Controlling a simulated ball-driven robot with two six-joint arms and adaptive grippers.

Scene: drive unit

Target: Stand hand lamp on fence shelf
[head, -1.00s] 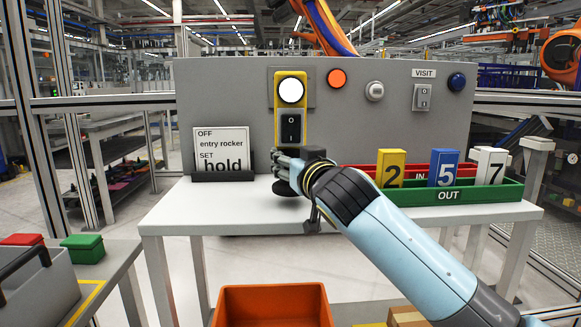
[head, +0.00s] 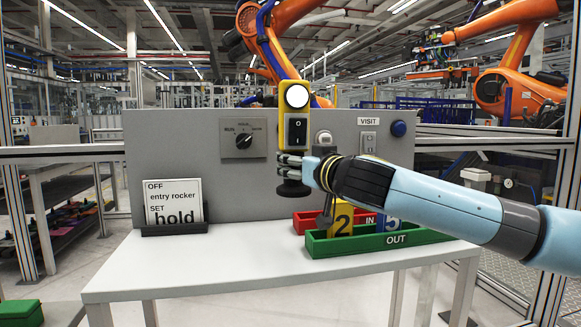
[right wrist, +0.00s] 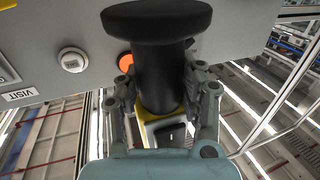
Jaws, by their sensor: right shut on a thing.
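The hand lamp (head: 296,108) is yellow with a lit white lens, a black rocker marked O and I, and a black handle ending in a round foot. My right gripper (head: 291,166) is shut around its handle. The lamp is upright, in front of the grey panel, with its foot apparently clear above the white table (head: 190,265). The right wrist view shows the foot (right wrist: 157,20) and black handle (right wrist: 158,78) between the fingers. I cannot tell whether this white table by the fence is the fence shelf. My left gripper is out of view.
The grey panel (head: 175,150) carries a dial (head: 243,141), a white button and a blue button (head: 398,128). A sign (head: 173,204) stands at the table's left. Green OUT (head: 395,239) and red IN trays hold number blocks at the right. The table's middle and front left are clear.

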